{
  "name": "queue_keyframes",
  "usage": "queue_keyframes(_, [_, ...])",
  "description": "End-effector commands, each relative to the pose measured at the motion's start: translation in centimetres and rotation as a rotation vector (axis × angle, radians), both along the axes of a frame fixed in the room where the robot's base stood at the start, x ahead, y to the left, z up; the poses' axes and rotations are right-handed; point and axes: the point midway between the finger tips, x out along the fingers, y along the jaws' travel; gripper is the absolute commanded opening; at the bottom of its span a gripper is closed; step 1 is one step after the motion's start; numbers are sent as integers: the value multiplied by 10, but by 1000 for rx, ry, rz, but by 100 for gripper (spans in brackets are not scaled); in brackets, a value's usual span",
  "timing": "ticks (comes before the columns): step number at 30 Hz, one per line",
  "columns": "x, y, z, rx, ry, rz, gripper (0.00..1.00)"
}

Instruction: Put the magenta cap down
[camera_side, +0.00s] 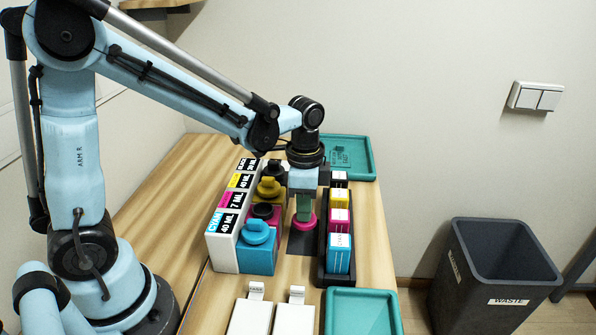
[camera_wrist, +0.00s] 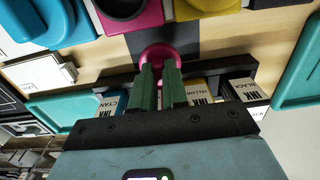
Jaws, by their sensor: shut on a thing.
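The magenta cap (camera_side: 302,223) is between the fingertips of my gripper (camera_side: 304,210), low over a dark grey patch (camera_side: 301,244) on the table. In the wrist view the cap (camera_wrist: 159,53) shows at the tips of the green fingers of my gripper (camera_wrist: 159,72), which are shut on it. I cannot tell whether the cap touches the patch. The magenta tank (camera_wrist: 137,14) has an open dark top; in the side view, cyan, yellow and black caps sit on the other tanks.
A dark rack (camera_side: 322,262) with several ink boxes stands just right of the gripper. Teal trays lie at the back (camera_side: 350,157) and front right (camera_side: 362,312). White cards (camera_side: 250,316) lie in front. A waste bin (camera_side: 500,275) stands off the table at right.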

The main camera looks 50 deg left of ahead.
Motion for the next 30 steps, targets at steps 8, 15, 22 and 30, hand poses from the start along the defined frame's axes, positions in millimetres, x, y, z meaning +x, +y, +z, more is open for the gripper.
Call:
queue_keyframes(8, [4,5,-20,0,0,0,0])
queue_keyframes(15, [3,5,-43,0,0,0,0])
queue_keyframes(22, [3,5,-44,0,0,0,0])
queue_keyframes(30, [3,5,-47,0,0,0,26])
